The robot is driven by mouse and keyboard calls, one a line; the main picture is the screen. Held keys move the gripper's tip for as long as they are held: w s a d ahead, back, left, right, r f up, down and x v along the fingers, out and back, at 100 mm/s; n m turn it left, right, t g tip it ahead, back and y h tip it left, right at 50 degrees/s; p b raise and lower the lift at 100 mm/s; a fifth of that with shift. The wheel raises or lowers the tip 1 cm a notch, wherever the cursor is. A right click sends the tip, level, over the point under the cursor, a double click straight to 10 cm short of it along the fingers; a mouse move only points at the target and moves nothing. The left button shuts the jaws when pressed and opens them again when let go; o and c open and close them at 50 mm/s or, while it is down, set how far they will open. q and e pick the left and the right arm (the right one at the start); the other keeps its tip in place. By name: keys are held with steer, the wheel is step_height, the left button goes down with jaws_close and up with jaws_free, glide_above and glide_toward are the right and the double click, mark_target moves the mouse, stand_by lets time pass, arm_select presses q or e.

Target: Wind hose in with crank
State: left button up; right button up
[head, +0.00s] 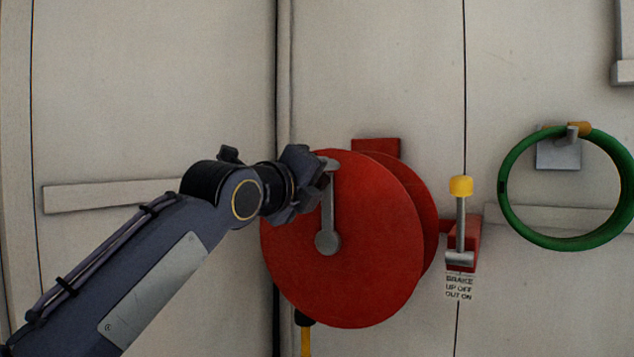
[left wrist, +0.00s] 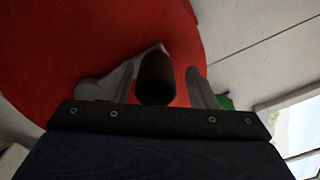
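The red hose reel (head: 365,255) is mounted on the wall. Its grey crank arm (head: 328,215) points up from the hub. A short yellow hose end (head: 306,340) with a black top hangs below the reel. My left gripper (head: 318,172) is at the top end of the crank. In the left wrist view the dark crank handle (left wrist: 156,78) stands between the two fingers, with a visible gap to the right finger (left wrist: 198,88), so the gripper looks open around it. In the head view the gripper hides the handle. My right gripper is in neither view.
Right of the reel, a brake lever (head: 460,222) with a yellow knob stands upright over a label reading "BRAKE UP OFF OUT ON". A green ring (head: 507,205) hangs from a wall bracket (head: 556,155) farther right. Pale wall panels lie behind.

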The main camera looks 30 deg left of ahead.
arm_select(q)
steer(key=shift+a, duration=0.15)
steer(key=shift+s, duration=0.2)
steer(key=s+b, duration=0.2)
steer(key=s, duration=0.5)
steer(key=shift+s+a, duration=0.2)
